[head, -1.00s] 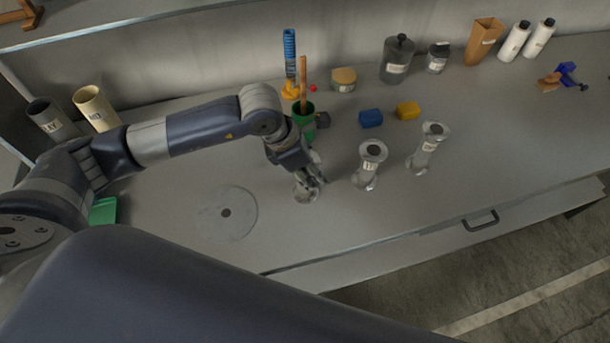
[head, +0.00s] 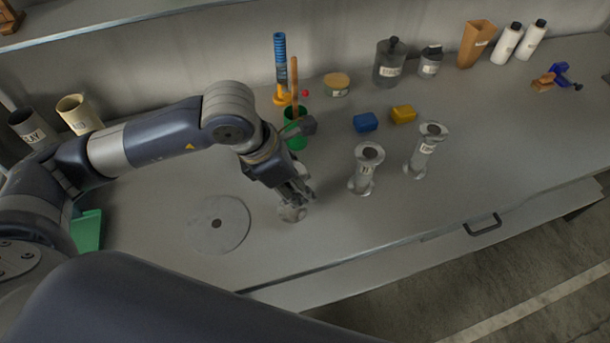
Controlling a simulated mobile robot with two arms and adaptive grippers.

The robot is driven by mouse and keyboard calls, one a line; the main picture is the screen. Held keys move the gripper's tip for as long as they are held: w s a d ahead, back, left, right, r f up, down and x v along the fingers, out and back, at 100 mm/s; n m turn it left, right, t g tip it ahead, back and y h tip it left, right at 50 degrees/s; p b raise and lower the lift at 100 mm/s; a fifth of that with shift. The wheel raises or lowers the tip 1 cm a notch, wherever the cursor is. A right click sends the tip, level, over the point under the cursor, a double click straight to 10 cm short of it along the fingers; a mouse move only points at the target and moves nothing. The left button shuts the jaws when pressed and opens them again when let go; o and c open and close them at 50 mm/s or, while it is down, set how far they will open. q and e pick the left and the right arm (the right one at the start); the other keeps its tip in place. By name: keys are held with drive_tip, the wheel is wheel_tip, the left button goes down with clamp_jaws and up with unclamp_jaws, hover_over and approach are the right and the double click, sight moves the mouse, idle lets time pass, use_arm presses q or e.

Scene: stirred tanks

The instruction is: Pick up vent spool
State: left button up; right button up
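Three grey flanged spools are on the bench. One spool (head: 292,213) is at the fingers of my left gripper (head: 297,192); its upper part is hidden by the fingers and its label cannot be seen. I cannot tell whether the fingers are closed on it or whether it touches the bench. A second spool (head: 365,170) stands upright to the right with a label too small to read. A third spool (head: 426,150) stands further right, also labelled unreadably. Which one is the vent spool cannot be read. My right gripper is not in view.
A flat grey disc (head: 218,224) lies left of the gripper. Bottles and jars line the back. The bench front right is clear.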

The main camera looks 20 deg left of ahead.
use_arm(q)
drive_tip(key=s+m+p, duration=0.1)
drive_tip(key=s+p, duration=0.7)
drive_tip(key=s, duration=0.2)
drive_tip(key=shift+a+p, duration=0.3)
drive_tip(key=shift+p, duration=0.1)
drive_tip(key=shift+w+a+f+m+g+b, duration=0.4)
drive_tip(key=shift+a+f+m+g+b, duration=0.15)
drive_tip(key=shift+m, duration=0.45)
drive_tip(key=w+a+r+m+g+y+b, duration=0.1)
drive_tip(key=w+m+g+b, duration=0.1)
drive_tip(key=m, duration=0.5)
drive_tip(key=w+a+r+m+g+y+b, duration=0.1)
drive_tip(key=w+a+r+m+g+b, duration=0.1)
drive_tip(key=m, duration=0.5)
drive_tip(key=w+a+r+m+g+y+b, duration=0.1)
drive_tip(key=w+a+m+g+b, duration=0.1)
drive_tip(key=m, duration=0.5)
drive_tip(key=shift+r+m+y+b, duration=0.4)
drive_tip(key=shift+b, duration=0.1)
